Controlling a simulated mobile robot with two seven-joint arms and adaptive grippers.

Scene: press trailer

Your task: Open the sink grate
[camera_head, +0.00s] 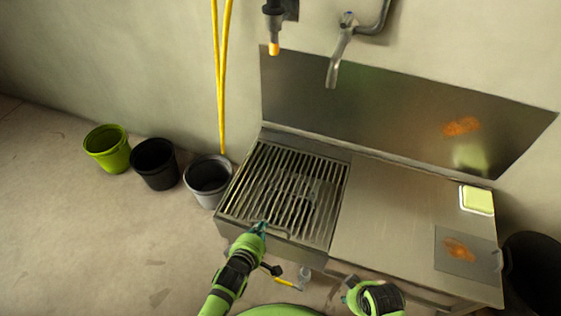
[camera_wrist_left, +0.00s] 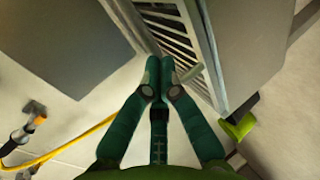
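The sink grate (camera_head: 285,188), a panel of dark parallel metal bars, lies flat over the left half of the steel sink unit. Its front edge has a thin handle (camera_head: 280,233), which also shows as a pale bar in the left wrist view (camera_wrist_left: 188,76). My left gripper (camera_head: 262,227) is at this front edge. In the left wrist view its teal fingers (camera_wrist_left: 160,72) are closed together at the handle and appear to hold it; the fingertips hide the gripped part.
A steel worktop (camera_head: 390,215) adjoins the grate on the right, with a yellow-green sponge-like block (camera_head: 476,200). Green (camera_head: 107,150), black (camera_head: 155,165) and grey (camera_head: 208,182) buckets stand left of the sink. A tap (camera_head: 338,60) hangs above. A yellow hose (camera_head: 222,80) runs down the wall.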

